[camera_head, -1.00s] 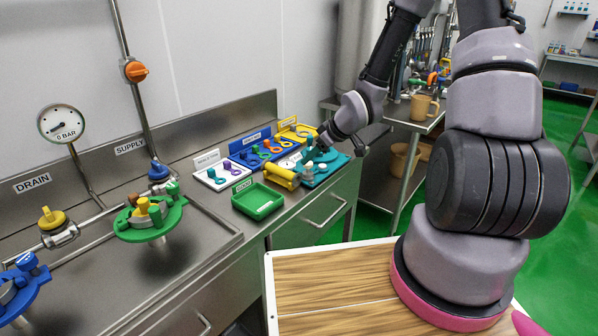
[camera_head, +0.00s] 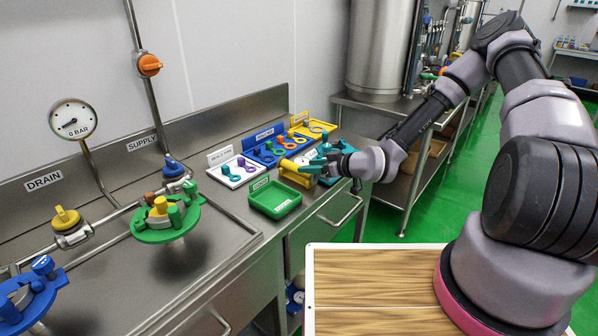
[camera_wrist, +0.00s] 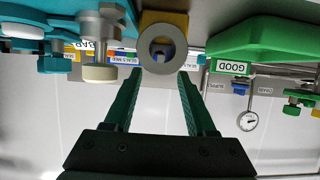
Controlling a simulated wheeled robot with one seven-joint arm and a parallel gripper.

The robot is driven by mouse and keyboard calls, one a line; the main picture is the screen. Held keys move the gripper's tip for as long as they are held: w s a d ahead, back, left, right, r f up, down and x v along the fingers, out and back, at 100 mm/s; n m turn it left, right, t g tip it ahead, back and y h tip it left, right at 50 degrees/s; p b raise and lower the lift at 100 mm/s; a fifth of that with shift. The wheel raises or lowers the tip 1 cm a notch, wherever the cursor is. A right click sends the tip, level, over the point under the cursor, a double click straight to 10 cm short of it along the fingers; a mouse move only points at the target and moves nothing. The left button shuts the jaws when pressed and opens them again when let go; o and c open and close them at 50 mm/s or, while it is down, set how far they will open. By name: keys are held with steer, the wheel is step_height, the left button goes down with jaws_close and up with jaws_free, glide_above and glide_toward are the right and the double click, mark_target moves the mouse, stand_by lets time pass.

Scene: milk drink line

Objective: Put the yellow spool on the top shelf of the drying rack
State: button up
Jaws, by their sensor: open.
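The yellow spool (camera_head: 293,170) lies on its side on the steel counter, just behind the green GOOD tray. In the wrist view, which is upside down, the spool (camera_wrist: 180,24) shows its round grey end with a hole. My gripper (camera_head: 316,169) is at the spool's right, low over the counter and roughly level. In the wrist view the green fingers of my gripper (camera_wrist: 157,72) are apart, with the spool's end just ahead of the gap between them. No contact shows. I cannot pick out the drying rack for certain in either view.
The green tray (camera_head: 274,211) is empty. White, blue and yellow trays (camera_head: 238,181) with small valve parts stand behind it. A teal fixture with metal bolts (camera_wrist: 100,60) is close beside my gripper. A steel table with a tank (camera_head: 388,45) stands at the back.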

mark_target(297, 165)
steer(key=shift+x, duration=3)
steer(key=shift+w+r, duration=0.1)
jaws_close()
